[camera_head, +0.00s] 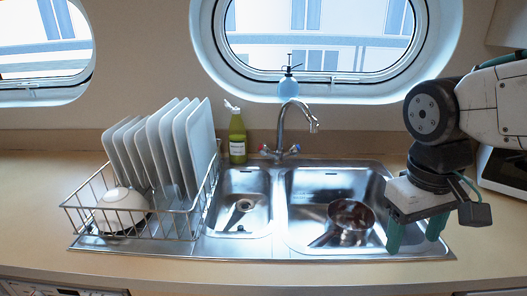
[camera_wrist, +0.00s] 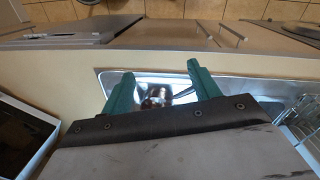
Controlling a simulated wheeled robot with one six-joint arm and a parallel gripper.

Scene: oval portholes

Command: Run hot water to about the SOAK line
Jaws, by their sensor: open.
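A steel tap (camera_head: 283,130) with a curved spout stands behind the sink, its spout end over the right basin (camera_head: 305,190). Its two small knobs (camera_head: 265,149) show red and blue, too small to read surely. No water stream is visible. A dark, brownish pot (camera_head: 350,218) with a handle toward the lower left sits in the right basin; it also shows blurred in the wrist view (camera_wrist: 155,97). No SOAK line is readable. My gripper (camera_head: 415,231) is open and empty, fingers pointing down near the basin's right edge; its green fingers frame the pot in the wrist view (camera_wrist: 160,74).
A wire dish rack (camera_head: 140,236) with several white plates (camera_head: 185,140) and a bowl (camera_head: 122,208) stands left. A green bottle (camera_head: 237,138) stands behind the left basin (camera_head: 243,212). Counter left of the rack is clear.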

